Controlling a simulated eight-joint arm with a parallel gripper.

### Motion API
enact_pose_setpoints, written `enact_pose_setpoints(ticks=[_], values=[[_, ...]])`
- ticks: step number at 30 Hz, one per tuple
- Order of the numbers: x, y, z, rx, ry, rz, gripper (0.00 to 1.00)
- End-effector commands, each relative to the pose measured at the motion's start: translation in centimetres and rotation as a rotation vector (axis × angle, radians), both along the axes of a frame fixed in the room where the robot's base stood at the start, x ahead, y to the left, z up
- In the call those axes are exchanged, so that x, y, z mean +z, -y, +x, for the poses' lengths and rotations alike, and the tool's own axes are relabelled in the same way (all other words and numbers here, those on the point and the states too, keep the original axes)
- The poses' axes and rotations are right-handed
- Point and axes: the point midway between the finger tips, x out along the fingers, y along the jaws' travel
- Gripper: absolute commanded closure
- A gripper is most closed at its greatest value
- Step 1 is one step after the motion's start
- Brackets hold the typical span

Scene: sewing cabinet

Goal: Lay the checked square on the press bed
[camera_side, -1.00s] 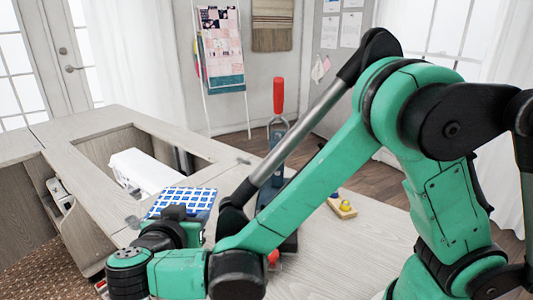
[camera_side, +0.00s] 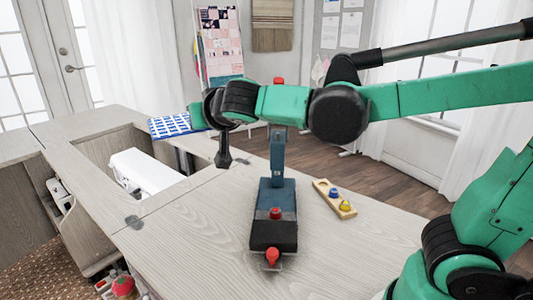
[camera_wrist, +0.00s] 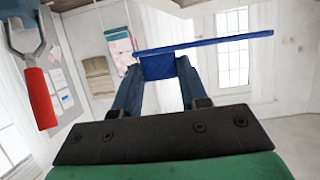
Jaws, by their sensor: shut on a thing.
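The blue-and-white checked square (camera_side: 170,125) is in the air above the far side of the cabinet in the side view, left of my gripper (camera_side: 198,117). In the wrist view it shows edge-on as a thin blue strip (camera_wrist: 225,43). There my gripper (camera_wrist: 158,68) is shut on a blue block joined to the square. The fingertips are hard to make out in the side view. The press (camera_side: 283,192) stands on the cabinet top, right of and nearer than the square. Its dark bed (camera_side: 273,236) is at the front, with nothing seen lying on it.
A white sewing machine (camera_side: 145,173) sits in the cabinet recess. A wooden strip (camera_side: 328,193) with blue and yellow knobs lies right of the press. The press's red handle (camera_wrist: 40,98) shows at left in the wrist view. The front right cabinet top is clear.

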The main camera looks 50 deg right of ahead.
Motion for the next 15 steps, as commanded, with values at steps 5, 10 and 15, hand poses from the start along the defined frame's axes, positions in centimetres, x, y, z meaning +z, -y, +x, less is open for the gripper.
enact_pose_setpoints(ticks=[5,10,15], values=[[1.4,1.4,-0.4,0.088,0.001,0.002,1.00],[-0.6,1.6,-1.0,0.164,0.002,0.003,1.00],[-4.5,1.5,-2.5,0.284,0.004,0.005,1.00]])
